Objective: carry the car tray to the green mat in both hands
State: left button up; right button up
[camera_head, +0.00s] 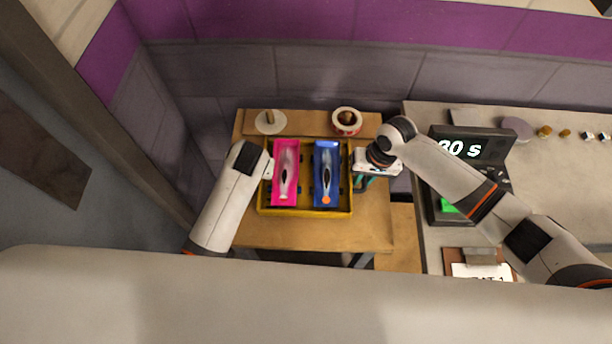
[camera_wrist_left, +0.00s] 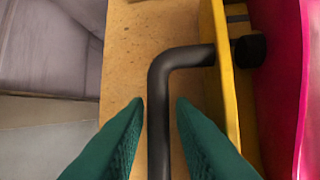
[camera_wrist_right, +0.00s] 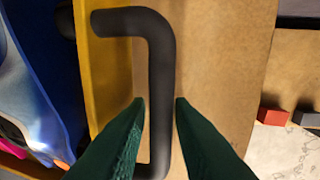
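The car tray (camera_head: 304,212) is a yellow-rimmed tray on a wooden table. It holds a pink piece (camera_head: 277,196) and a blue piece (camera_head: 333,160), each with a car-like shape on it. My left gripper (camera_head: 268,168) is at its left side. In the left wrist view, my open fingers (camera_wrist_left: 160,102) stand either side of a black bar handle (camera_wrist_left: 160,130), with narrow gaps. My right gripper (camera_head: 364,182) is at its right side. In the right wrist view, its open fingers (camera_wrist_right: 160,102) likewise straddle the other black handle (camera_wrist_right: 160,60). I cannot make out a green mat.
A white disc (camera_head: 270,122) and a red-and-white round item (camera_head: 346,121) stand behind the tray on the table (camera_head: 240,125).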

pick_arm(q)
grip_shut()
pick_arm(e)
grip_shut()
pick_arm(q)
jog(key=shift+w+r, duration=0.1)
jog(key=shift+r, duration=0.05)
pick_arm(e)
jog(key=shift+w+r, duration=0.1)
jog(key=shift+r, duration=0.05)
